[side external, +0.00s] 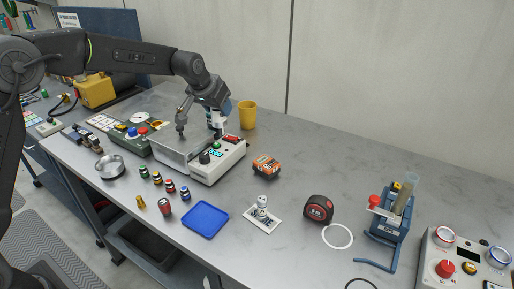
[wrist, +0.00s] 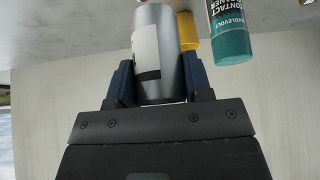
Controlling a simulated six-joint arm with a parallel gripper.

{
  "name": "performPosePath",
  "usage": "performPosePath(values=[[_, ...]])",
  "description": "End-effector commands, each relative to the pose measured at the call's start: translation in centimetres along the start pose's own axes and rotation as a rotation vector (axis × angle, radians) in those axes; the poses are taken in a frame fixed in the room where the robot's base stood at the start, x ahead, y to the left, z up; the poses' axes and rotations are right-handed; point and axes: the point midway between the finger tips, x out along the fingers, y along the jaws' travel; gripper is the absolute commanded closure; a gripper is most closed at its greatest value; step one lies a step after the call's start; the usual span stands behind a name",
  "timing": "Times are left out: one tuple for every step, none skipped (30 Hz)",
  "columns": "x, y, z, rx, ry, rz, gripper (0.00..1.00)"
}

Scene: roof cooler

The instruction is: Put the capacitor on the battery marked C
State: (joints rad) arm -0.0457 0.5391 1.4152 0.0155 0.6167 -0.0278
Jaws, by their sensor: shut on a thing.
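My gripper (wrist: 162,80) is shut on a silver cylinder (wrist: 152,32) with a white label and a dark stripe, which looks like the capacitor. In the side external view my gripper (side external: 216,122) is low behind the white instrument box, and the held cylinder is partly hidden there. I cannot make out a letter C on anything. An orange and black block (side external: 266,166), possibly a battery, lies right of the instrument box. Several small coloured cylinders (side external: 170,186) stand in a row at the front; their marks are too small to read.
A teal contact cleaner can (wrist: 230,32) is close to the right of the held cylinder. A yellow cup (side external: 247,114) stands behind. The white instrument box (side external: 228,157), blue tray (side external: 205,220), tape measure (side external: 319,208) and blue stand (side external: 390,222) occupy the bench. The back right is clear.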

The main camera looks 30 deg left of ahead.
Motion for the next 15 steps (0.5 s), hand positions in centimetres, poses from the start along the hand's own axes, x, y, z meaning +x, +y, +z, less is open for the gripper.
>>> performPosePath(values=[[0.0,0.1,0.1,0.036,0.000,0.026,0.84],[0.1,0.3,0.1,0.062,-0.001,0.043,0.84],[0.1,0.5,0.1,0.098,0.001,0.067,0.84],[0.1,0.6,0.1,0.126,0.001,0.086,0.84],[0.1,0.7,0.1,0.154,0.002,0.103,0.84],[0.1,0.9,0.1,0.192,0.002,0.127,0.84],[0.1,1.0,0.1,0.220,0.001,0.146,0.84],[0.1,1.1,0.1,0.247,0.001,0.164,0.84],[0.1,1.3,0.0,0.285,0.002,0.188,0.84],[0.0,1.4,-0.1,0.312,0.003,0.205,0.84],[0.0,1.6,-0.1,0.339,0.002,0.223,0.84],[0.0,1.7,-0.2,0.374,0.003,0.245,0.84],[0.0,1.8,-0.2,0.399,0.002,0.261,0.84],[0.0,1.9,-0.3,0.423,0.002,0.276,0.84],[-0.1,2.0,-0.4,0.451,0.002,0.294,0.84]])
